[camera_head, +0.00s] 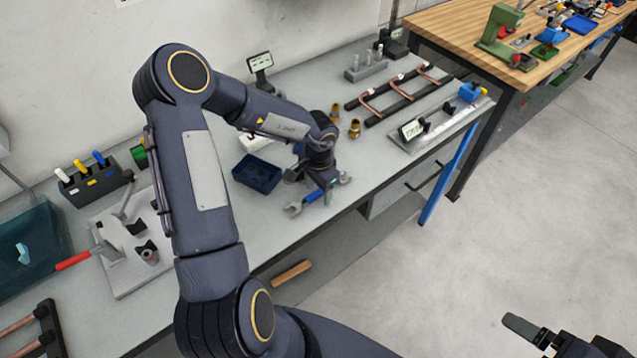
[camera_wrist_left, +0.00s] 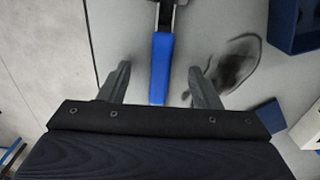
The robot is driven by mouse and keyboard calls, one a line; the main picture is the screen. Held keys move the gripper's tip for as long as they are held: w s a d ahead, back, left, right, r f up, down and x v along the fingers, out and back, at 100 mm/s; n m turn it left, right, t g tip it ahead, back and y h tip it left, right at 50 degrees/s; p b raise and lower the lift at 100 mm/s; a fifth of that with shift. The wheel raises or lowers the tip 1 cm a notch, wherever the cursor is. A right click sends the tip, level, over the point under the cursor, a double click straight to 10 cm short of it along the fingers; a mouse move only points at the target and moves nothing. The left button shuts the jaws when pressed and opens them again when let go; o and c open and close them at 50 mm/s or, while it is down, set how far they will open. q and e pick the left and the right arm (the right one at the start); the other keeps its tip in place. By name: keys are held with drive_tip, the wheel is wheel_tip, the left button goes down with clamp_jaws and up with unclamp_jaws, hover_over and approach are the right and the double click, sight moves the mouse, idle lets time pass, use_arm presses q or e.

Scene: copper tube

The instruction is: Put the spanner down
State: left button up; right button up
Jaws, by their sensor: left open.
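The spanner (camera_head: 314,196) has a blue handle and grey metal ends. It appears to lie on the grey workbench (camera_head: 300,235) near the front edge. In the left wrist view the spanner's blue handle (camera_wrist_left: 161,65) runs between the fingers, with clear gaps on both sides. My left gripper (camera_head: 326,186) is open, low over the bench around the handle; its fingers also show in the wrist view (camera_wrist_left: 161,85). The gripper hides part of the spanner in the head view. My right gripper (camera_head: 532,333) is partly in view at the bottom right, away from the bench.
A dark blue bin (camera_head: 257,174) stands left of the spanner. Brass fittings (camera_head: 354,129) and a rack with copper tubes (camera_head: 400,95) are behind and right. A bending tool with a red handle (camera_head: 73,261) is at left. The bench's front edge is close.

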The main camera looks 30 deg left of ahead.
sight(318, 192)
use_arm(q)
drive_tip(key=w+a+r+n+t+y, duration=0.1)
drive_tip(key=w+r+n+t+y, duration=0.2)
drive_tip(key=r, duration=0.7)
drive_tip(key=w+a+r+t, duration=0.1)
drive_tip(key=w+r+t, duration=0.3)
drive_tip(key=r, duration=0.7)
drive_tip(key=s+d+r+t+h, duration=0.35)
drive_tip(key=d+r+t, duration=0.3)
drive_tip(key=r, duration=0.45)
drive_tip(key=s+d+f+g+h, duration=0.2)
drive_tip(key=s+d+f+g, duration=0.1)
drive_tip(key=s, duration=0.6)
drive_tip(key=s+d+f+g+h, duration=0.2)
drive_tip(key=s, duration=0.7)
drive_tip(key=s+a+f+n+g+b, duration=0.2)
drive_tip(key=s+f+n+g+b, duration=0.1)
drive_tip(key=s+f+b, duration=0.2)
wheel_tip(318, 192, down, 5)
drive_tip(key=s, duration=0.2)
drive_tip(key=shift+s+r+y, duration=0.15)
drive_tip(key=shift+s+y, duration=0.2)
